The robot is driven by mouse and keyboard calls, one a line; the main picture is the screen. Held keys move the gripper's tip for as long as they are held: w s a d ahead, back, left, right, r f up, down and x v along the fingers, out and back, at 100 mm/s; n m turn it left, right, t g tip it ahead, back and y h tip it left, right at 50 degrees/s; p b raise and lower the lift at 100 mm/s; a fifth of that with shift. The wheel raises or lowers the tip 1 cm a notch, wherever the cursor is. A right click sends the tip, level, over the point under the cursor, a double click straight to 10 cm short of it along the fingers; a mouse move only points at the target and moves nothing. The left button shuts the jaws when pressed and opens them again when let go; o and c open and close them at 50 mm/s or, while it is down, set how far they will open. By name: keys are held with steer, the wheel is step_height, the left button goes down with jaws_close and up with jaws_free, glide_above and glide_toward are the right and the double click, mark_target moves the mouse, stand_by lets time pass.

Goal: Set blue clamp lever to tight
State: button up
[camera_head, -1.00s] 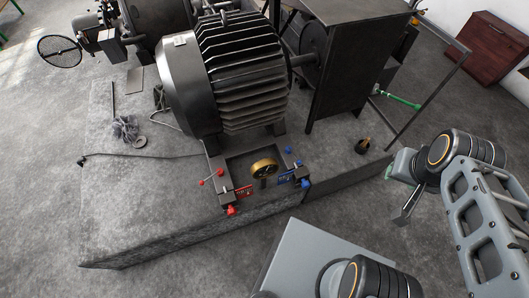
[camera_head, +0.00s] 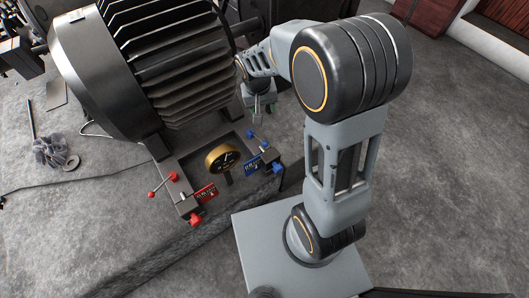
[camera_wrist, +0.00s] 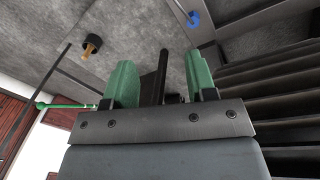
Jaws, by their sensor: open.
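The blue clamp lever (camera_head: 252,135) has blue knobs and sits at the right side of the motor's base frame in the head view, beside a blue label plate (camera_head: 253,165). A blue knob (camera_wrist: 194,18) also shows at the top of the wrist view, beyond the right finger. My gripper (camera_wrist: 162,82) has green fingers, which stand apart with nothing held. In the head view my gripper (camera_head: 257,112) is just above and behind the lever, apart from it as far as I can see. A second blue knob (camera_head: 277,168) sits at the frame's front corner.
The large finned motor (camera_head: 165,60) stands close left of my gripper. A red lever (camera_head: 162,184) and red label plate (camera_head: 206,192) are at the frame's left, with a brass dial (camera_head: 222,158) between. A black-and-brass fitting (camera_wrist: 91,45) shows in the wrist view.

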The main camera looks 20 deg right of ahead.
steer(key=b, duration=0.4)
glide_toward(265, 142)
steer(key=shift+g+h, duration=0.3)
steer(key=shift+g, duration=0.1)
steer(key=f+b, duration=0.1)
steer(key=f, duration=0.2)
steer(key=f+b, duration=0.1)
steer(key=f, duration=0.2)
steer(key=d+f+b, duration=0.1)
steer(key=f, duration=0.2)
steer(key=shift+w+f, duration=0.2)
steer(key=shift+f, duration=0.2)
steer(key=shift+d, duration=0.1)
steer(key=c, duration=0.9)
steer(key=shift+d, duration=0.1)
jaws_close()
